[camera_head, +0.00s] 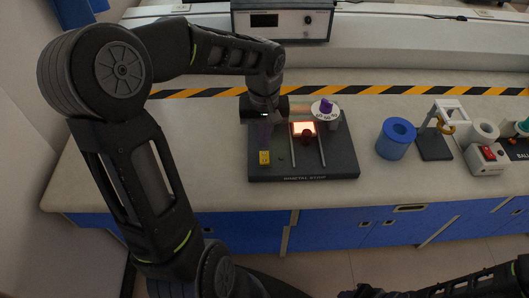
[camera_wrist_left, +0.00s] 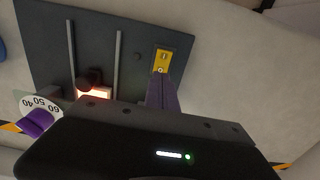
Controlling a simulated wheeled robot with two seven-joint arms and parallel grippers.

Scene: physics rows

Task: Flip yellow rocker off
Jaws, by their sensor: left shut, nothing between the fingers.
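The yellow rocker (camera_head: 264,158) sits at the front left of a dark panel board (camera_head: 330,172). It also shows in the left wrist view (camera_wrist_left: 161,58), as a small upright rectangle with dark marks on its face. My left gripper (camera_head: 264,148) points down with its purple fingers together, nothing between them. In the left wrist view the fingertips (camera_wrist_left: 161,74) overlap the rocker's near end; I cannot tell whether they touch it. The rocker's tilt is too small to read.

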